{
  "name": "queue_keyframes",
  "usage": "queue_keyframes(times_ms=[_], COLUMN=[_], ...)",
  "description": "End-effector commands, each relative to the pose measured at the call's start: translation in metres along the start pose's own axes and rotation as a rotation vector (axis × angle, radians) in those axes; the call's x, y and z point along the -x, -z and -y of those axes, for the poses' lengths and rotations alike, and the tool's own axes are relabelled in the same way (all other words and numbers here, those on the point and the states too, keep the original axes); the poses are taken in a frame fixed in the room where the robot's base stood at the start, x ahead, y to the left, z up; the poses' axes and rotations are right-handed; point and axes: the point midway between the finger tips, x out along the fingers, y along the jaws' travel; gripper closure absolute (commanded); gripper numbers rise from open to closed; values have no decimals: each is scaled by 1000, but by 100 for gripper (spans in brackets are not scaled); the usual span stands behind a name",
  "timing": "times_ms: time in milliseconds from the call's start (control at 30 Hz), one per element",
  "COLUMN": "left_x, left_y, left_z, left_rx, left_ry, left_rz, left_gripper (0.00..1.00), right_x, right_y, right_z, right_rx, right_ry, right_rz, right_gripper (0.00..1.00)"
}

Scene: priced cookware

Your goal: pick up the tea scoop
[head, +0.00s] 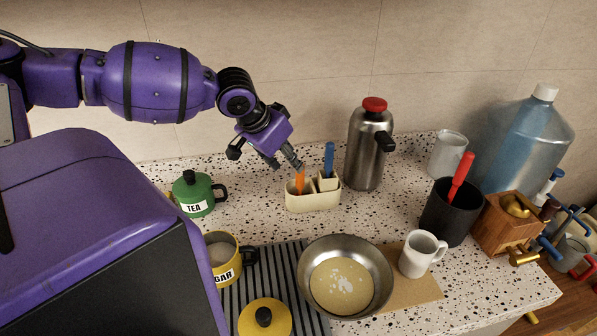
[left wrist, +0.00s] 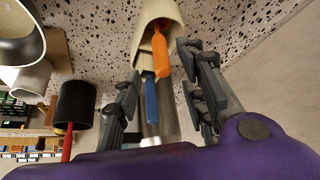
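A cream two-part holder (head: 313,199) stands on the speckled counter, with an orange handle (head: 299,181) upright in its left part and a blue handle (head: 329,160) in its right part. I cannot tell which handle belongs to the tea scoop; the lower ends are hidden in the holder. My left gripper (head: 281,163) is just above the orange handle, tilted down towards it. In the left wrist view its fingers (left wrist: 161,72) are apart, with the orange handle (left wrist: 160,52) and blue handle (left wrist: 151,97) showing between them. My right gripper is not in view.
A green TEA canister (head: 194,196) stands left of the holder, a steel flask (head: 364,150) behind right. A pan (head: 345,247), a white mug (head: 419,254), a black pot (head: 447,218) and an open yellow sugar canister (head: 219,266) stand nearer. Some counter around the holder is bare.

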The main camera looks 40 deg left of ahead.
Motion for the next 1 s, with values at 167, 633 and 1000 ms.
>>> queue_keyframes(times_ms=[167, 633, 1000], left_x=[-5, -64, -77], left_y=[-1, -8, -1], left_z=[-1, -4, -4], left_rx=[7, 5, 6], left_ry=[-2, -1, -1], left_rz=[8, 20, 3], left_gripper=[62, 62, 62], right_x=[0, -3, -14], right_y=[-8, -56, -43], right_z=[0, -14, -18], right_rx=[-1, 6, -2], right_ry=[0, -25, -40], right_rz=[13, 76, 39], right_gripper=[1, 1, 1])
